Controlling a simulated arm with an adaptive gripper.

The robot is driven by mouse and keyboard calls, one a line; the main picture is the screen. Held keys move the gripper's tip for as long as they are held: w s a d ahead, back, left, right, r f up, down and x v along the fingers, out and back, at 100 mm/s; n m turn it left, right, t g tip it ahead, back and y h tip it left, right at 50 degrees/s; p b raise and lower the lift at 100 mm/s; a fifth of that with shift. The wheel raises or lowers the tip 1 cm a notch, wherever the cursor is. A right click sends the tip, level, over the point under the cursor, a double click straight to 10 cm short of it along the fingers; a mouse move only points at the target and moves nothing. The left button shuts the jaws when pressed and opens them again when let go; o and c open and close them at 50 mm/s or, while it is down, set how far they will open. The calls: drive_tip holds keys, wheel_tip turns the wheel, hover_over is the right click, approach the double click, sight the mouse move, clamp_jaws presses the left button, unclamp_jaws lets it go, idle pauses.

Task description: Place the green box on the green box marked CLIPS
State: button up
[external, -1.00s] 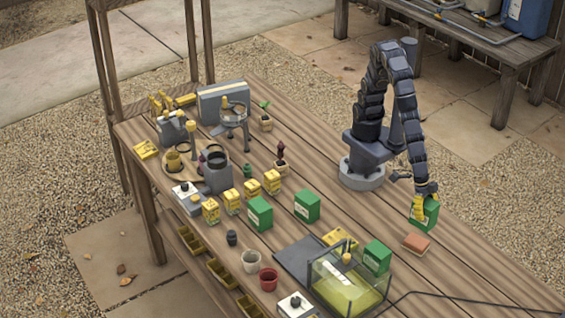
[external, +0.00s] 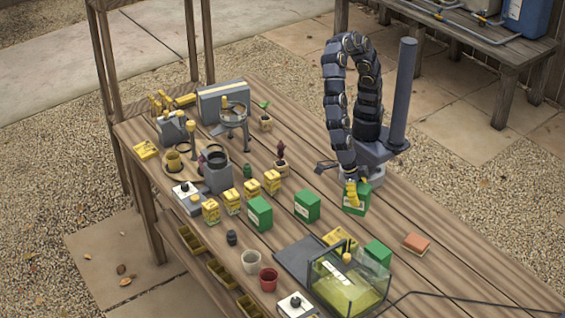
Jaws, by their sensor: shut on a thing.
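My gripper (external: 351,191) has yellow fingers and is shut on a green box (external: 362,199) with a pale label. Another green box (external: 260,213) stands further left, beside the yellow boxes. A third green box (external: 378,252) stands behind the glass tank. The lettering is too small to tell which one is marked CLIPS.
A glass tank (external: 348,285) with yellow-green contents stands at the front. Several yellow boxes (external: 232,202) stand in a row at left. A terracotta block (external: 416,243) lies at right, and a red pot (external: 268,278) stands in front.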

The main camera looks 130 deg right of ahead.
drive_tip(key=w+d+n, duration=0.1)
drive_tip(key=w+d, duration=0.2)
drive_tip(key=d, duration=0.5)
drive_tip(key=n+g, duration=0.1)
drive_tip(key=n, duration=0.1)
hover_over(317, 197)
drive_tip(key=w+d, duration=0.2)
drive_tip(key=shift+h, duration=0.4)
drive_tip(key=shift+s+a+f, duration=0.1)
drive_tip(key=shift+a+f, duration=0.05)
drive_tip(key=shift+f, duration=1.4)
drive_tip(key=shift+s+a+f, duration=0.1)
drive_tip(key=shift+a+f, duration=0.05)
drive_tip(key=shift+f, duration=1.4)
drive_tip(key=shift+f, duration=0.2)
drive_tip(key=o, duration=1.1)
drive_tip(key=shift+o, duration=0.2)
drive_tip(key=shift+r, duration=0.1)
